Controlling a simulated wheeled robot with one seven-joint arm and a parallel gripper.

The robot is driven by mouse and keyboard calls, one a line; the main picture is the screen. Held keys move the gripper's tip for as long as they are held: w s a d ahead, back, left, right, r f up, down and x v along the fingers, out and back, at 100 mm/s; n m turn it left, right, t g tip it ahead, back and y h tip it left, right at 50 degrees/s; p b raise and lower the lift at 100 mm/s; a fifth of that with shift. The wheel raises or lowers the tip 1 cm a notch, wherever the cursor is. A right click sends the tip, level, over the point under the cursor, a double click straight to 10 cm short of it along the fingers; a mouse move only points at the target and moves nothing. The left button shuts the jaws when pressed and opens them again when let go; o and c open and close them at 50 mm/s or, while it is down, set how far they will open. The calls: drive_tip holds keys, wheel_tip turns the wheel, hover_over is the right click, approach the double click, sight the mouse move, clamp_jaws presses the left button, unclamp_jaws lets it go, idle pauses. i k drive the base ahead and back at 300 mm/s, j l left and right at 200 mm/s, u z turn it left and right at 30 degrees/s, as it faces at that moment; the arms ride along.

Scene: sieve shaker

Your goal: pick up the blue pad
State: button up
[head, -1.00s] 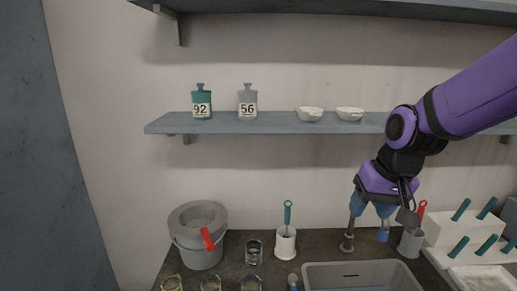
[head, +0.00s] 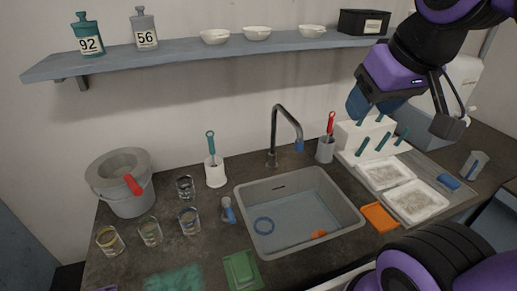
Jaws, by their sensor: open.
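A small blue pad (head: 448,182) lies on the counter at the right, just right of the white trays. The finger tips are partly hidden behind one another and against the rack.
A white rack (head: 358,138) with teal handles and white trays (head: 416,201) stand left of the pad. An orange pad (head: 380,217) and a green pad (head: 242,270) lie around the sink (head: 243,192). A tap (head: 273,135) rises behind it. A shelf (head: 200,58) runs above.

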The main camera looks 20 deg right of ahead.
sight(451, 184)
drive_tip(key=k+l+z, duration=0.1)
drive_tip(key=z, duration=0.4)
drive_tip(key=k+l+z, duration=0.15)
drive_tip(key=z, duration=0.35)
drive_tip(key=k+l+z, duration=0.25)
drive_tip(key=z, duration=0.25)
drive_tip(key=u, duration=1.35)
drive_tip(key=z, duration=1.35)
drive_tip(key=i+l+u, duration=0.3)
